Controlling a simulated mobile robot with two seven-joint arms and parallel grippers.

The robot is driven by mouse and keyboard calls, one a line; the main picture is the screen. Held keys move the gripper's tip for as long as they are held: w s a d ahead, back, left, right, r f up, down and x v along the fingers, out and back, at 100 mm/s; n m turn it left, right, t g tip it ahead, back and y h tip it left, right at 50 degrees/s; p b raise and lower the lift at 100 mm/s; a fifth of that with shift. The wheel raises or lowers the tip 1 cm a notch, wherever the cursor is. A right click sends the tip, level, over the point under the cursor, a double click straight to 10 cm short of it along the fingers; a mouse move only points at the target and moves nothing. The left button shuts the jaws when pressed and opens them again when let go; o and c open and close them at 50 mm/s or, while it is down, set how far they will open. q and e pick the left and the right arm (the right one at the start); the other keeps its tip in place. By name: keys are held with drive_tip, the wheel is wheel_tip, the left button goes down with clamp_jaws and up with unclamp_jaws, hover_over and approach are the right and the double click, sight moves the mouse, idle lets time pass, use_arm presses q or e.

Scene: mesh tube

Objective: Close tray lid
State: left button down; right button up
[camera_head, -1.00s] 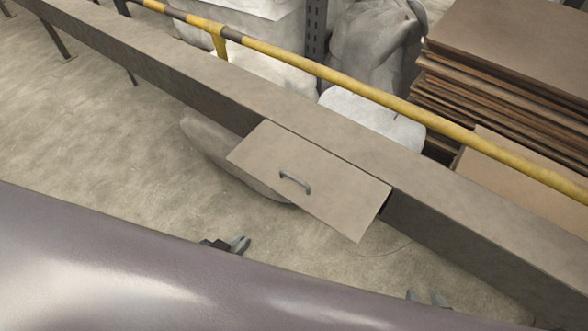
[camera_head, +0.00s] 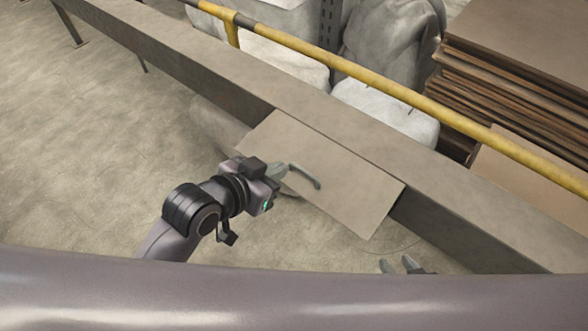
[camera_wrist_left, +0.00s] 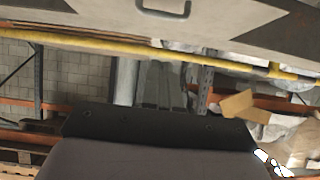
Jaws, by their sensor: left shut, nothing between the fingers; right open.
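The lid is a flat grey-brown panel (camera_head: 350,197) jutting out from the side of a long beam-like tray (camera_head: 440,180). A dark gap shows between the lid's right edge and the tray's side. A curved grey handle (camera_head: 306,177) is on the lid's face; it also shows at the top of the left wrist view (camera_wrist_left: 165,10). My left gripper (camera_head: 280,172) is shut and empty, in front of the lid beside the handle's left end. Whether it touches the lid I cannot tell. My right gripper (camera_head: 396,263) is open below the lid, mostly hidden by my body.
A yellow rail (camera_head: 370,78) runs along the tray's far side. Behind it are pale wrapped sacks (camera_head: 385,108) and a stack of brown boards (camera_head: 520,50). Bare concrete floor (camera_head: 110,150) lies open to the left.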

sight(302, 170)
use_arm(q)
drive_tip(key=x, duration=0.6)
drive_tip(key=shift+w+d+f+b, duration=0.15)
drive_tip(key=shift+w+f+b, duration=0.05)
drive_tip(key=shift+b, duration=0.2)
drive_tip(key=shift+w+d+f, duration=0.1)
drive_tip(key=shift+w+f, duration=0.05)
drive_tip(key=shift+f, duration=0.45)
drive_tip(key=shift+w+d+f, duration=0.1)
drive_tip(key=shift+f, duration=0.5)
drive_tip(key=shift+w+f+b, duration=0.2)
drive_tip(key=shift+f+b, duration=0.1)
drive_tip(key=shift+f, duration=0.45)
drive_tip(key=shift+s+f+b, duration=0.1)
drive_tip(key=shift+f+b, duration=0.4)
drive_tip(key=shift+b, duration=0.1)
drive_tip(key=shift+t, duration=0.3)
